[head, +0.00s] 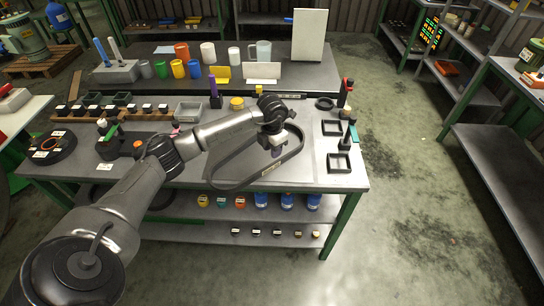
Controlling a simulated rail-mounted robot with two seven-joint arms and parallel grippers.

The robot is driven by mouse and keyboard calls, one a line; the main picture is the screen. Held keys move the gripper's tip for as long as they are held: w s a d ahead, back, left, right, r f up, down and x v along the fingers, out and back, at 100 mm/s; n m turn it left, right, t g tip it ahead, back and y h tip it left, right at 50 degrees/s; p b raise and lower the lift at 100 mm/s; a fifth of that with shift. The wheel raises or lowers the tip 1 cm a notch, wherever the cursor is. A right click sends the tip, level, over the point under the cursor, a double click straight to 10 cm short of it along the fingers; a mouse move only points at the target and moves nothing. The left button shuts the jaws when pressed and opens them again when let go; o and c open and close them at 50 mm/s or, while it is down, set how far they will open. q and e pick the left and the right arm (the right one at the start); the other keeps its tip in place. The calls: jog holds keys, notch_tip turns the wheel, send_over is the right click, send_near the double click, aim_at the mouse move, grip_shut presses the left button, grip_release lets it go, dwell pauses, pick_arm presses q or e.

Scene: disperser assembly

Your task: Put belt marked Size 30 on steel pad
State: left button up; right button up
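A large black belt (238,184) forms a long loop at the middle of the near table, with a small pale label (269,169) too small to read. A light grey flat plate (310,168), which looks like the steel pad, shows around and beneath the belt. I cannot tell whether the belt lies flat on it or is partly raised. My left gripper (277,150) points down inside the loop's outline, near its right end. Its fingers are small and partly hidden by the wrist, so their opening is unclear. My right gripper is out of view.
Square black frames (339,163) and a dark upright post (348,134) stand at the table's right end. A grey tray (189,112) and a purple-handled tool (215,92) are behind my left arm. Coloured cups (178,69) stand on the back table. Blue containers (287,201) stand on the lower shelf.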

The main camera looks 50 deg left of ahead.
pick_arm(q)
jog(key=w+d+m+t+h, duration=0.3)
jog(key=d+h, duration=0.6)
jog(key=d, duration=1.3)
jog(key=s+d+r+n+t+h, duration=0.4)
jog(key=d+r+n+t+h, duration=0.15)
jog(key=d+n+t, duration=0.5)
jog(key=s+a+f+n+t+y, duration=0.1)
jog(key=s+a+f+n+y, duration=0.35)
jog(key=n+y, duration=0.5)
jog(key=s+a+f+n+y, duration=0.3)
jog(key=s+n+y, duration=0.3)
jog(key=n, duration=0.6)
jog(key=s+d+f+n+g, duration=0.1)
jog(key=s+f+g, duration=0.2)
jog(key=s, duration=0.3)
jog(key=s+d+f+n+g, duration=0.1)
jog(key=s+f+n+g, duration=0.1)
jog(key=s, duration=0.4)
jog(key=s+d+f+n+g+h, duration=0.1)
jog(key=s+f+g, duration=0.2)
jog(key=s+g, duration=0.3)
jog(key=shift+s+d+f, duration=0.15)
jog(key=shift+d+f, duration=0.05)
jog(key=shift+f, duration=0.2)
